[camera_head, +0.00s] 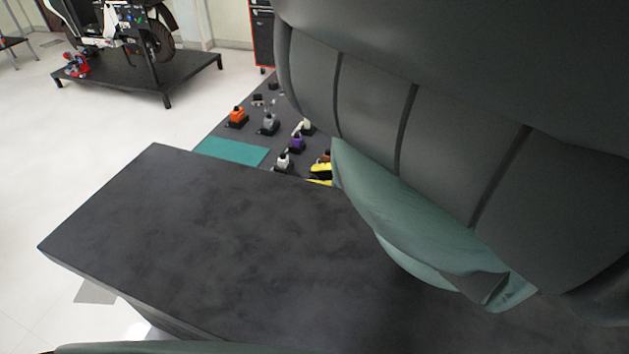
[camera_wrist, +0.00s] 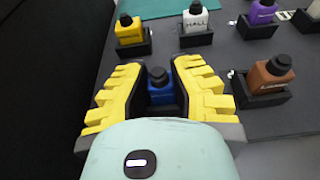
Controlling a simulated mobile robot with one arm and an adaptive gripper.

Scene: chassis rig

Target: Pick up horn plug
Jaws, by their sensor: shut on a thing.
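A blue plug (camera_wrist: 161,92) with a black round top sits between the yellow ribbed fingers of my gripper (camera_wrist: 159,76) in the wrist view. The fingers are closed on its sides. Its label is hidden, so I cannot read whether it is the horn plug. Its lower part is hidden by the gripper body, and I cannot tell if it is clear of the surface. In the head view only a bit of my yellow gripper (camera_head: 320,173) shows past the dark tabletop edge, and the blue plug is out of sight.
A yellow plug (camera_wrist: 128,31), a white HALL plug (camera_wrist: 195,20), a purple plug (camera_wrist: 262,13) and a brown plug (camera_wrist: 270,75) stand in black holders around the gripper. A teal mat (camera_head: 232,150) lies beyond. A dark tabletop (camera_head: 190,235) fills the head view's front, bare.

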